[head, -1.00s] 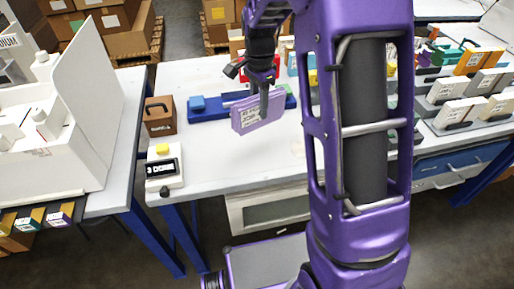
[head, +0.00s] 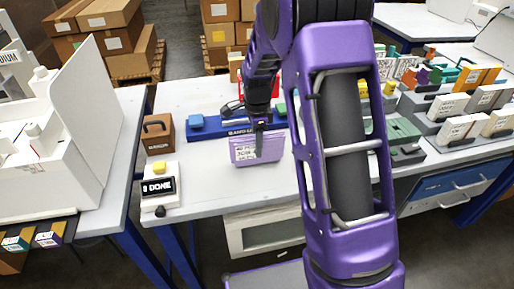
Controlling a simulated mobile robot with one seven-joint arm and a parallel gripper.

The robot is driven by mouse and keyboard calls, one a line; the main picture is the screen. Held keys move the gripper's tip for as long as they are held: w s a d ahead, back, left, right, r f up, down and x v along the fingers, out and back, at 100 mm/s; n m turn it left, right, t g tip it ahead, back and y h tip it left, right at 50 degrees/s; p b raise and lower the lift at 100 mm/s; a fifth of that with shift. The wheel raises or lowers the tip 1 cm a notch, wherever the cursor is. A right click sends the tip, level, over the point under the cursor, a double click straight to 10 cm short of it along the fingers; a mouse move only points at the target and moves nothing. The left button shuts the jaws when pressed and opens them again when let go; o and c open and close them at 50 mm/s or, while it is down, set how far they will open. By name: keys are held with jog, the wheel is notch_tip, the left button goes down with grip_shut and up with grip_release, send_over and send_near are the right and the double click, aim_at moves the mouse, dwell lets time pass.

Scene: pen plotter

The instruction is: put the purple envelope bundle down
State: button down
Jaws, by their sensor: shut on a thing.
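The purple envelope bundle (head: 272,149) is a flat light-purple block with a white printed label. It is in the middle of the head view, over the white table, in front of a blue bar-shaped device. My gripper (head: 259,150) comes down from above and is shut on the bundle. Whether the bundle's lower edge touches the table cannot be told. The fingers cover part of its front face.
The blue device (head: 207,131) lies close behind the bundle. A brown box (head: 157,133) and a white unit reading "DONE" (head: 159,189) stand to the left. Holders with several bundles (head: 440,104) fill the right. The front table strip (head: 225,190) is clear.

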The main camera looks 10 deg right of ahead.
jog(key=shift+f, duration=0.35)
jog(key=shift+f, duration=0.2)
jog(key=shift+c, duration=2.4)
grip_release()
jog(key=shift+r, duration=0.15)
notch_tip(320, 180, up, 12)
jog(key=shift+r+p, duration=0.1)
jog(key=shift+p, duration=0.9)
